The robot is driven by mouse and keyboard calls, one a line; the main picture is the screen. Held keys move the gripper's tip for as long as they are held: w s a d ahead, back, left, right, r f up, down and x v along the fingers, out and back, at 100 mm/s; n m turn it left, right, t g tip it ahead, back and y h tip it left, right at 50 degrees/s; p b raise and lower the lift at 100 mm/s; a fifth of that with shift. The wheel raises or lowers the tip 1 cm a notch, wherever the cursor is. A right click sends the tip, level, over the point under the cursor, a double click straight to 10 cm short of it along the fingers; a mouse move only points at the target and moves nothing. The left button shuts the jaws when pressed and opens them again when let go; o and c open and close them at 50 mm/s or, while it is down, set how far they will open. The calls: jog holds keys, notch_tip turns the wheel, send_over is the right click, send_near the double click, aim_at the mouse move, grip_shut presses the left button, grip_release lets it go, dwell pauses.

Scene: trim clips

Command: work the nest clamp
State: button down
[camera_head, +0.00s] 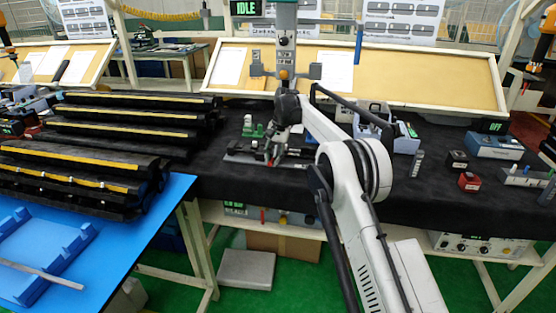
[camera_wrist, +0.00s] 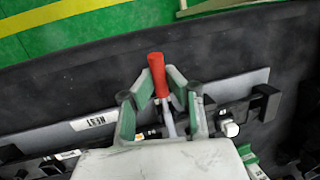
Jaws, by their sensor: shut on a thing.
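The nest clamp shows a red handle (camera_wrist: 157,75) on a pale metal lever in the wrist view. The handle points toward the table's front edge. My gripper (camera_wrist: 160,92) has its green-padded fingers on either side of the lever and is shut on the handle. A label reading NEST (camera_wrist: 93,121) sits on the metal plate (camera_wrist: 55,138) beside the clamp. In the head view my gripper (camera_head: 272,155) is down at the fixture plate (camera_head: 240,157) on the black table, and the clamp is mostly hidden by it.
Rows of black trim parts with yellow strips (camera_head: 125,115) stand to the left, near a blue table (camera_head: 150,235). A green clamp-like part (camera_head: 253,128) stands behind the fixture. Blue-grey devices (camera_head: 405,138) and a red block (camera_head: 469,181) stand to the right. A sign reads IDLE (camera_head: 246,8).

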dwell(0.3)
jog(key=c, duration=1.7)
grip_release()
